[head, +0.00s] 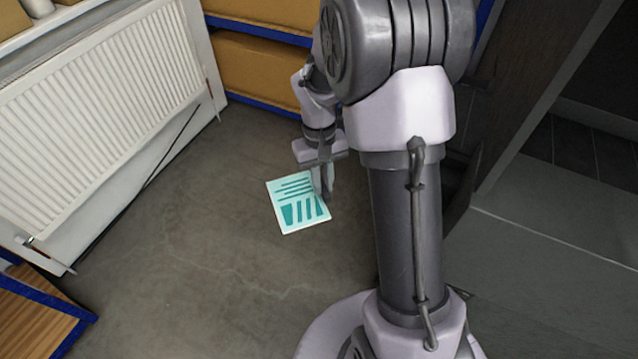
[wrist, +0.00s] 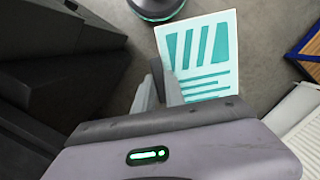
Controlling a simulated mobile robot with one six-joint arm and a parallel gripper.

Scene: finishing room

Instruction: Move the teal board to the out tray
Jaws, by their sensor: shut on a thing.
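The teal board (head: 297,204) is a pale sheet with teal bars and lines. In the head view it is left of my arm, above or at the grey floor; I cannot tell its height. My gripper (head: 323,184) is shut on the board's right edge. In the wrist view the board (wrist: 205,55) extends up and right from the fingertips, and my gripper (wrist: 165,82) pinches its left edge. I do not see the out tray in either view.
A white radiator (head: 100,95) stands at the left. Shelving with cardboard boxes (head: 258,70) and blue rails is at the back. A wooden surface with a blue edge (head: 40,310) is at the lower left. A grey bench-like surface (head: 545,270) lies at the right. The floor (head: 190,260) between is clear.

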